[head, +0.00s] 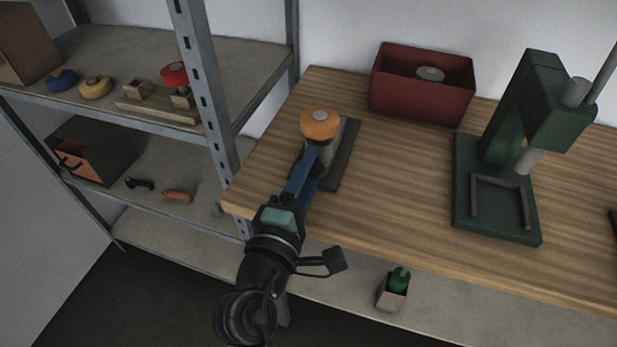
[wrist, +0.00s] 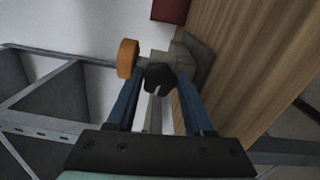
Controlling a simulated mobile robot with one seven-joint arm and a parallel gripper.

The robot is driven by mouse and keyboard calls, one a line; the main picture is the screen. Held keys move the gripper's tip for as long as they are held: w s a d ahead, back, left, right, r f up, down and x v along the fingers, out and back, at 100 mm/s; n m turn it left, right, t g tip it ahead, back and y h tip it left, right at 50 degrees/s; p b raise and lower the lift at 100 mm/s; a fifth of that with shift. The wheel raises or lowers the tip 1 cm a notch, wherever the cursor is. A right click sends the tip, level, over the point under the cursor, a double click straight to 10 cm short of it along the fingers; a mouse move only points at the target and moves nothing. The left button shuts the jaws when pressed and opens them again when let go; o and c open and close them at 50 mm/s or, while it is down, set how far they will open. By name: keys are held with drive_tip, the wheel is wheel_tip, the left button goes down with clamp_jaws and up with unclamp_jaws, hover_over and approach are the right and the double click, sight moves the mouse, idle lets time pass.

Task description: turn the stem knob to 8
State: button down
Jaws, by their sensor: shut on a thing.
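A grey valve-like body (head: 333,160) with an orange round cap (head: 320,124) on top stands on a dark base plate (head: 346,158) at the left end of the workbench. In the wrist view the orange cap (wrist: 128,58) shows to the left of the grey body (wrist: 184,55). A black lobed knob (wrist: 159,77) sits on the side of the body, between the blue fingers of my gripper (wrist: 160,88). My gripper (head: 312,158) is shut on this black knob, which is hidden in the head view. No number or mark is readable on it.
A red bin (head: 422,98) holding a grey round piece stands at the back of the bench. A green press (head: 496,190) stands at right. A metal shelf (head: 215,120) with coloured handwheels is at left. The middle bench top is clear.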

drive_tip(key=m+b, duration=0.1)
drive_tip(key=m, duration=0.1)
drive_tip(key=m+b, duration=0.2)
drive_tip(key=m, duration=0.1)
drive_tip(key=m+b, duration=0.1)
drive_tip(key=m, duration=0.1)
drive_tip(key=shift+f+b, duration=0.3)
drive_tip(key=shift+b, duration=0.05)
drive_tip(key=m+b, duration=0.3)
drive_tip(key=m, duration=0.2)
drive_tip(key=shift+a, duration=0.1)
drive_tip(key=shift+m+b, duration=0.65)
drive_tip(key=shift+m, duration=0.45)
drive_tip(key=shift+c, duration=1.6)
unclamp_jaws()
drive_tip(key=shift+r, duration=0.1)
